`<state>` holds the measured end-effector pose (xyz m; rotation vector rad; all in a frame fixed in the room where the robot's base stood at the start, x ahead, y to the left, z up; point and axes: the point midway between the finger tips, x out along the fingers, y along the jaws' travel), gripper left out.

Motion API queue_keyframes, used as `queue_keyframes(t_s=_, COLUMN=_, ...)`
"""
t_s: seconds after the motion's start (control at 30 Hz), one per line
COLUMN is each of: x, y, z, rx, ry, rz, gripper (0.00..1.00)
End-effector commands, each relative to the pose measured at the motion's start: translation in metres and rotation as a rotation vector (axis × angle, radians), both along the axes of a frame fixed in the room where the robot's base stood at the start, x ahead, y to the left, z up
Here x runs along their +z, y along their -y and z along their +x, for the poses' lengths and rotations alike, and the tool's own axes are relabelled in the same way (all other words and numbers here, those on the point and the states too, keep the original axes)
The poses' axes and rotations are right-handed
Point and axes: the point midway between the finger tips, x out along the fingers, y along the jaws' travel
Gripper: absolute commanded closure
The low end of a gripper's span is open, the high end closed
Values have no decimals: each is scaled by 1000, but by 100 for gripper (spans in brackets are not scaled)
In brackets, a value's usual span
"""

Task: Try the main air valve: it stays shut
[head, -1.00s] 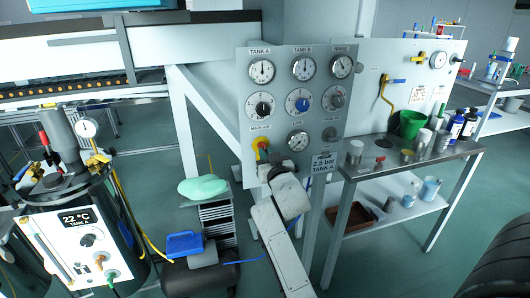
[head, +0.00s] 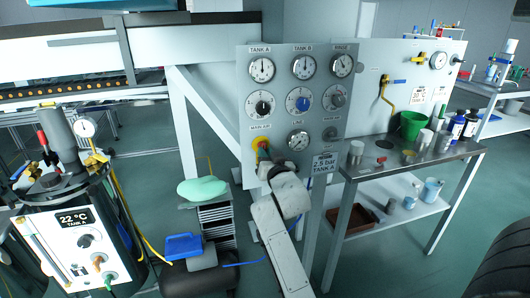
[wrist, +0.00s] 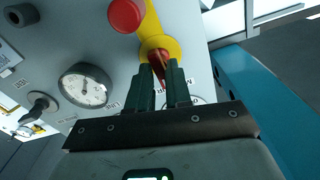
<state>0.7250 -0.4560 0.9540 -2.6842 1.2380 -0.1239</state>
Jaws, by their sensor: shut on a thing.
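The main air valve is at the lower left of the grey gauge panel (head: 319,105), under the MAIN AIR label; its yellow body (head: 254,142) shows above my gripper (head: 262,159). In the wrist view the valve has a yellow round base (wrist: 171,46) and a red handle (wrist: 157,64). My gripper (wrist: 166,82) has its two dark fingers closed on the red handle, one on each side. The fingers hide part of the handle. My arm reaches up to the panel from below.
Above are gauges and knobs. A red round knob (wrist: 126,14) is close to my fingers. A metal bench (head: 400,153) stands right of the panel; a tank unit (head: 85,240) stands left.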

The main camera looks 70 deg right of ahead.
Motion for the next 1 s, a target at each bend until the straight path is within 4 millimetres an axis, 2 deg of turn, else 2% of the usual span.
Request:
queue_keyframes(t_s=0.33, x=1, y=0, z=0, rx=1, ry=-2, rz=-3, gripper=100)
queue_keyframes(t_s=0.7, x=1, y=0, z=0, rx=0, ry=-140, rz=-119, gripper=100)
queue_keyframes(t_s=0.97, x=0, y=0, z=0, rx=0, ry=-154, rz=-133, gripper=100)
queue_keyframes(t_s=1.0, x=0, y=0, z=0, rx=0, ry=-154, rz=-133, gripper=85)
